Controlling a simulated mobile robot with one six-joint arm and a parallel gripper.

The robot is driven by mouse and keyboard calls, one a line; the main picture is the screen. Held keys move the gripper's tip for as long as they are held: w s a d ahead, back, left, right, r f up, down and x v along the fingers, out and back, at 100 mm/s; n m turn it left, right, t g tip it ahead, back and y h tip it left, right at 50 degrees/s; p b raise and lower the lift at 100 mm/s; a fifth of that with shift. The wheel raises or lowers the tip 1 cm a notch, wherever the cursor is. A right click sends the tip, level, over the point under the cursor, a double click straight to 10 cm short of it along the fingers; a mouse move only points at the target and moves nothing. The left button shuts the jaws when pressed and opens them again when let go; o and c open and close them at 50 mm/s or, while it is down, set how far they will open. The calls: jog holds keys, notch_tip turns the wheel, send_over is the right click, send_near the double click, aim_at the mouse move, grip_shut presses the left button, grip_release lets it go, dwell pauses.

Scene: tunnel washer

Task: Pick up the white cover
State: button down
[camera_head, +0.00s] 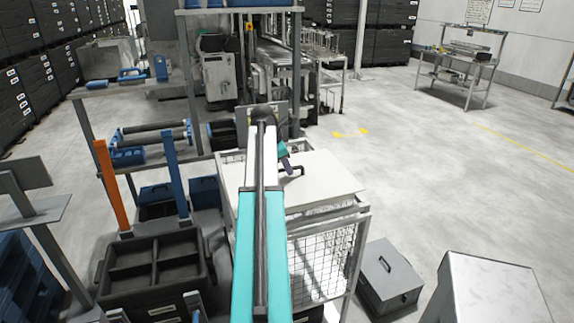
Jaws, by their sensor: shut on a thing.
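The white cover (330,180) is a flat pale panel lying over the top of a wire mesh cart (322,262) in the middle of the view. A dark handle (298,170) stands on the cover. My gripper (289,167) is at this handle, shut on it, just right of my arm. My arm hides the left part of the cover, and the fingertips are small and partly hidden. I cannot tell whether the cover is raised off the cart's rim.
A black divided crate (160,262) stands left of the cart. A grey metal box (388,275) is on the floor at right, near a white-topped block (490,285). Shelving (140,88) stands behind at left. The floor at right is largely clear, with a workbench (460,65) far back.

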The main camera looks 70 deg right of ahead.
jog(key=r+b, duration=0.1)
jog(key=b, duration=0.1)
send_over(289, 196)
jog(key=shift+s, duration=0.2)
dwell(0.8)
jog(key=shift+w, duration=0.15)
